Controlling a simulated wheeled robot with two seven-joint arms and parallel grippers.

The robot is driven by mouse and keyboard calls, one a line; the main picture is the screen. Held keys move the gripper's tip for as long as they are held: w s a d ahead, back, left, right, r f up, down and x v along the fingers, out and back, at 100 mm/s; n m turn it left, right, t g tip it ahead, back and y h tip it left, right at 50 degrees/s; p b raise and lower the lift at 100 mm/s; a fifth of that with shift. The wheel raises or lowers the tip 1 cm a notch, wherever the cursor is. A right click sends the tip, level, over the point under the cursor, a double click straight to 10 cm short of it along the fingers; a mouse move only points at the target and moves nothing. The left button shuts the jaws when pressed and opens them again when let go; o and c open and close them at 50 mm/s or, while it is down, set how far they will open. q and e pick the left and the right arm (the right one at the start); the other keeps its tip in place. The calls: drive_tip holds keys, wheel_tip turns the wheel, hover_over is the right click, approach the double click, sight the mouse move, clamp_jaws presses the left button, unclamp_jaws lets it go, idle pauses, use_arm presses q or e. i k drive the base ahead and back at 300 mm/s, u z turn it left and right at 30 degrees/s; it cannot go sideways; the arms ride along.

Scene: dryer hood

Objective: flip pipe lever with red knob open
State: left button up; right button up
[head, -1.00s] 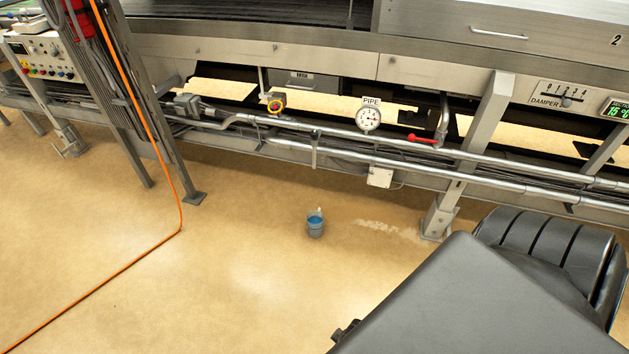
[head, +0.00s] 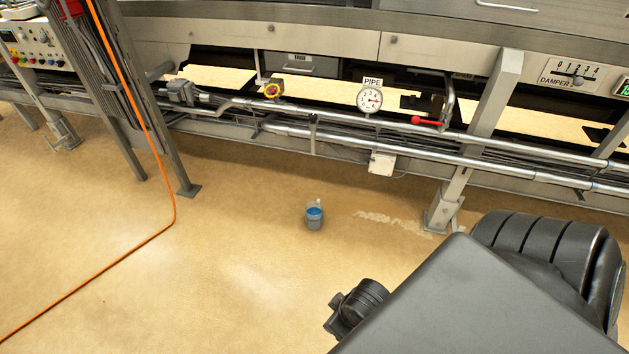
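The pipe lever with the red knob (head: 427,121) is in the head view, right of the centre, on the upper metal pipe. Its red part lies nearly level and points left, with the knob at its left end. A round gauge (head: 369,99) under a sign reading PIPE is to its left. My dark arm parts fill the lower right, well below and apart from the lever. Neither of my grippers shows clearly.
A slanted metal leg (head: 478,140) stands just right of the lever. A lower pipe (head: 400,157) runs beneath it. A blue-grey bucket (head: 314,216) stands on the floor. An orange cable (head: 165,230) lies at the left.

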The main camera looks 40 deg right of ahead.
sight(415, 119)
drive_tip(key=z, duration=0.3)
drive_tip(key=i, duration=0.85)
drive_tip(key=z, duration=0.9)
